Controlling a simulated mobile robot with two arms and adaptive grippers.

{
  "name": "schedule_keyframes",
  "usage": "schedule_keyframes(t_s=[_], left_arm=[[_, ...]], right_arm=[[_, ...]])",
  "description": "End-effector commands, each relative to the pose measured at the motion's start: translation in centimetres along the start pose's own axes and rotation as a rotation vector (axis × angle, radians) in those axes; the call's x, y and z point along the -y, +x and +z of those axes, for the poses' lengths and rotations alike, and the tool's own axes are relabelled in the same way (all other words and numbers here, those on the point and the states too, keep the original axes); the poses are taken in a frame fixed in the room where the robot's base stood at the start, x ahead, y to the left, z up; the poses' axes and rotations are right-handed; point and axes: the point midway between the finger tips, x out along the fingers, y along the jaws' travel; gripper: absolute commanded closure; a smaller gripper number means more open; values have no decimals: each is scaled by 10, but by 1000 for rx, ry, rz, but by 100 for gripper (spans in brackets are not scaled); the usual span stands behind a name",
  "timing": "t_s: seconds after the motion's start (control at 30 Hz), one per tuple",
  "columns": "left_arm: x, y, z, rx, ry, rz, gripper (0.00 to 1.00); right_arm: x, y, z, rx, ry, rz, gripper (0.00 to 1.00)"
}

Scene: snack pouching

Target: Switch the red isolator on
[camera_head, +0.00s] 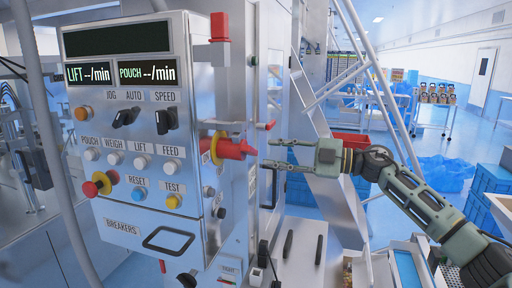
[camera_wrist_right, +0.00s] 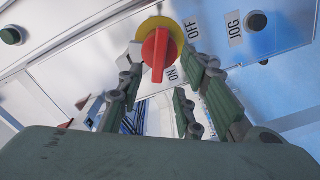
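The red isolator (camera_head: 232,149) is a red handle on a yellow disc, on the right side face of the control cabinet (camera_head: 190,250). In the right wrist view the isolator handle (camera_wrist_right: 156,57) runs roughly up and down the picture, its lower end beside the ON label (camera_wrist_right: 172,74). The OFF label (camera_wrist_right: 194,29) is to the upper right. My right gripper (camera_head: 267,153) is open and empty, a short gap right of the handle, fingers pointing at it. In the wrist view its fingers (camera_wrist_right: 168,75) flank the handle's lower end. My left gripper is not in view.
The cabinet front has several buttons and knobs, with a red and yellow emergency stop (camera_head: 100,184). A black door handle (camera_head: 270,187) is below my right gripper. A diagonal metal frame (camera_head: 322,150) stands behind it. Blue crates (camera_head: 482,195) are at the right.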

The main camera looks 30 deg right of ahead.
Motion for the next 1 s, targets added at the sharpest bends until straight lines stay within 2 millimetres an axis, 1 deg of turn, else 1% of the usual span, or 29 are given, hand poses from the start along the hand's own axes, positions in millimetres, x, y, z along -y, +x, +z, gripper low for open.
schedule_keyframes(t_s=[0.03,0.1,0.3,0.47,0.7,0.77,1.0], left_arm=[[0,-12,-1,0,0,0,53],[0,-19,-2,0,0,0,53],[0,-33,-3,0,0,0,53],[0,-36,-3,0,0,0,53],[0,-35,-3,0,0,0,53],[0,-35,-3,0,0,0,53],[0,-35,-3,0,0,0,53]], right_arm=[[-7,9,-5,-6,0,3,67],[-7,22,-5,-6,1,4,67],[-4,50,-3,-4,0,3,67],[-2,60,-2,-2,-1,3,67],[-1,61,-1,-1,-2,2,67],[-1,61,-1,-1,-2,2,71],[-1,60,-1,-1,-2,2,92]])
